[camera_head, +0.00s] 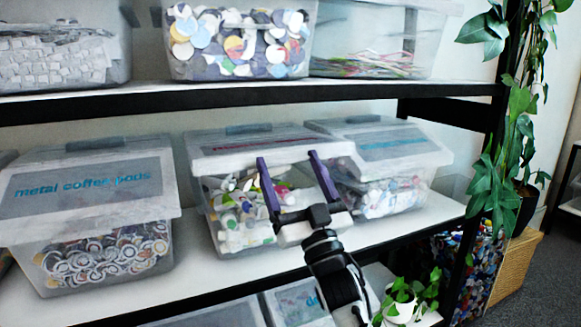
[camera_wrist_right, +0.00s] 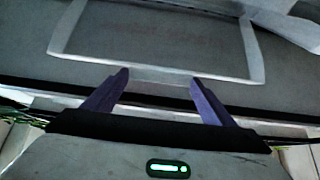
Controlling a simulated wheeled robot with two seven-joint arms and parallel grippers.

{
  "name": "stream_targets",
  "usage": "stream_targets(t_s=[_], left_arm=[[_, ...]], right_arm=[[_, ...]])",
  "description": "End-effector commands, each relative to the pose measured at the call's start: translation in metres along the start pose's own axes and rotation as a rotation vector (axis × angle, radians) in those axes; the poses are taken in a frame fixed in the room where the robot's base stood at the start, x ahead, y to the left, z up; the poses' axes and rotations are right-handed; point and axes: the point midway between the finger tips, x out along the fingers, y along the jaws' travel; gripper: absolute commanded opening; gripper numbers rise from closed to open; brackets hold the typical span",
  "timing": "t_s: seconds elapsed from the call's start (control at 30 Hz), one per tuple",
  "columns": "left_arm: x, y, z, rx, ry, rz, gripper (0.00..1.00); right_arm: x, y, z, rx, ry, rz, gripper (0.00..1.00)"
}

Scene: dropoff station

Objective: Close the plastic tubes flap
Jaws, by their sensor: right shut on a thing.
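The middle bin (camera_head: 204,190) on the middle shelf holds mixed white, green and coloured plastic pieces. Its flap (camera_head: 222,160) is raised, so the front opening and contents show below it. Red lettering on its label is too slanted to read. My right gripper (camera_head: 288,157) is at the flap's front edge, its two purple fingers spread apart along it and shut on the flap. In the right wrist view, the fingers (camera_wrist_right: 158,80) reach the grey flap panel (camera_wrist_right: 150,45) with its pale label frame. My left gripper is not in view.
A "metal coffee pods" bin (camera_head: 88,190) stands to the left with its flap down. Another bin (camera_head: 395,165) stands close on the right. The upper shelf edge (camera_head: 200,95) runs above. A hanging plant (camera_head: 495,170) and dark post are at the right.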

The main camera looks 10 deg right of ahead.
Motion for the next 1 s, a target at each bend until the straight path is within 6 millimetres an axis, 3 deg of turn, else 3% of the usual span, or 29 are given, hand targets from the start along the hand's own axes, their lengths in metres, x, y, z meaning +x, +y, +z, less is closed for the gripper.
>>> stream_targets(t_s=[0.03,0.3,0.87,0.9,1.0], left_arm=[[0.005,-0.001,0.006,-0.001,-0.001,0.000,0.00],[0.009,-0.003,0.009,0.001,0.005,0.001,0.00],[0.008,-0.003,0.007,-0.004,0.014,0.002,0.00],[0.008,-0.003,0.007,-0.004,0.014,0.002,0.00],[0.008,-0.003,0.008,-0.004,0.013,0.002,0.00]], right_arm=[[-0.009,0.001,0.017,0.003,-0.020,0.003,0.37],[-0.019,0.001,0.037,0.003,-0.024,0.004,0.37],[-0.022,0.001,0.042,0.005,-0.025,0.004,0.38],[-0.022,0.001,0.042,0.005,-0.025,0.004,0.80],[-0.021,0.001,0.041,0.004,-0.022,0.003,0.96]])
